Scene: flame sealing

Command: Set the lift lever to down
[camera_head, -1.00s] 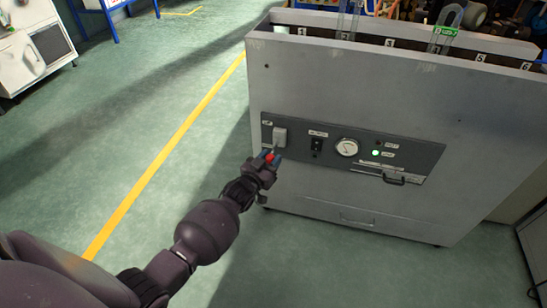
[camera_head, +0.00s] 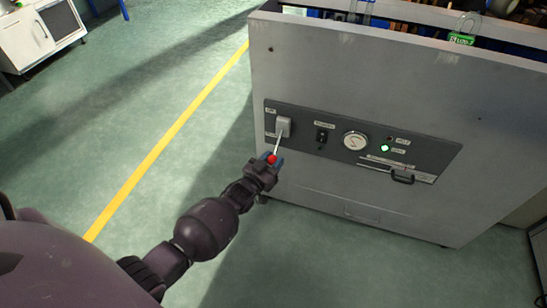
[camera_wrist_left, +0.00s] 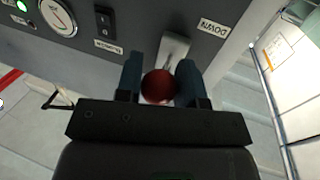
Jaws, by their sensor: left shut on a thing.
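The lift lever (camera_head: 277,144) comes out of a light grey housing (camera_head: 283,126) at the left end of the dark control panel. It is a thin rod with a red ball knob (camera_head: 272,159), and it points downward and out from the panel. My left gripper (camera_head: 273,161) is shut on the knob, with a blue finger on each side. In the left wrist view the red knob (camera_wrist_left: 159,86) sits between the fingers, with the housing (camera_wrist_left: 174,50) behind it and a "DOWN" label (camera_wrist_left: 214,28) beside it. My right gripper is not in view.
The panel also holds a black switch (camera_head: 321,137), a round gauge (camera_head: 355,140), a lit green lamp (camera_head: 385,148) and a black handle (camera_head: 402,176). The grey cabinet (camera_head: 370,80) fills the right side. The green floor (camera_head: 130,110) at left is open, with a yellow line.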

